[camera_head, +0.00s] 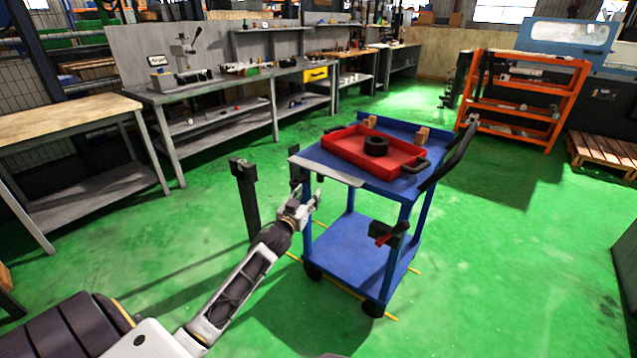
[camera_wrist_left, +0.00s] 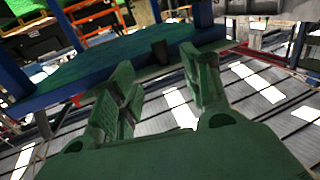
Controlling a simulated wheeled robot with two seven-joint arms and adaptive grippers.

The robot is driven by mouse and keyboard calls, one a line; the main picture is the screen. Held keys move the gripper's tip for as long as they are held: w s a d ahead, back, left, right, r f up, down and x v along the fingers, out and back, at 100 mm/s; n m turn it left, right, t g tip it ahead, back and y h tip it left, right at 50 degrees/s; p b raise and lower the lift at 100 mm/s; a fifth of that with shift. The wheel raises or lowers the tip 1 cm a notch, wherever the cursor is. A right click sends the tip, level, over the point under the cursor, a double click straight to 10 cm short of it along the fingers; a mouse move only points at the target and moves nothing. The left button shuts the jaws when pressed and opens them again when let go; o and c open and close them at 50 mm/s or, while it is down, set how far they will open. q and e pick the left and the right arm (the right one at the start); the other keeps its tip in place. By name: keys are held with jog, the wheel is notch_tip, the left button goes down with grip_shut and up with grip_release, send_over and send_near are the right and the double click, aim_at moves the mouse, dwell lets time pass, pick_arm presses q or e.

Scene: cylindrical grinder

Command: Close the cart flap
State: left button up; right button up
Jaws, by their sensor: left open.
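The blue cart (camera_head: 357,246) stands in the middle of the head view, with a shelf below and a top deck. A flat grey plate (camera_head: 328,171), which looks like the flap, juts out along the top deck's near-left edge and lies about level. My left gripper (camera_head: 308,191) is open and empty, just below and beside the plate's left end. In the left wrist view its two fingers (camera_wrist_left: 157,60) are apart, with the cart's blue frame (camera_wrist_left: 60,88) beyond them. I cannot tell whether a finger touches the plate. My right gripper is not in view.
A red tray (camera_head: 343,149) with a black ring (camera_head: 376,146) sits on the cart top. A dark post (camera_head: 247,200) stands left of the gripper. A grey workbench (camera_head: 205,90) and an orange rack (camera_head: 520,105) stand behind.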

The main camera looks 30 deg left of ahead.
aim_at(319, 180)
pick_arm(q)
jog(key=shift+w+a+b, duration=0.25)
jog(key=shift+w+b, duration=0.05)
jog(key=shift+w, duration=1.1)
jog(key=shift+w+a+b, duration=0.3)
jog(key=shift+w+b, duration=0.05)
jog(key=shift+w, duration=1.1)
jog(key=shift+w+a+b, duration=0.25)
jog(key=shift+w+b, duration=0.05)
jog(key=shift+w, duration=1.1)
jog(key=shift+w+a, duration=0.15)
jog(key=shift+w, duration=0.75)
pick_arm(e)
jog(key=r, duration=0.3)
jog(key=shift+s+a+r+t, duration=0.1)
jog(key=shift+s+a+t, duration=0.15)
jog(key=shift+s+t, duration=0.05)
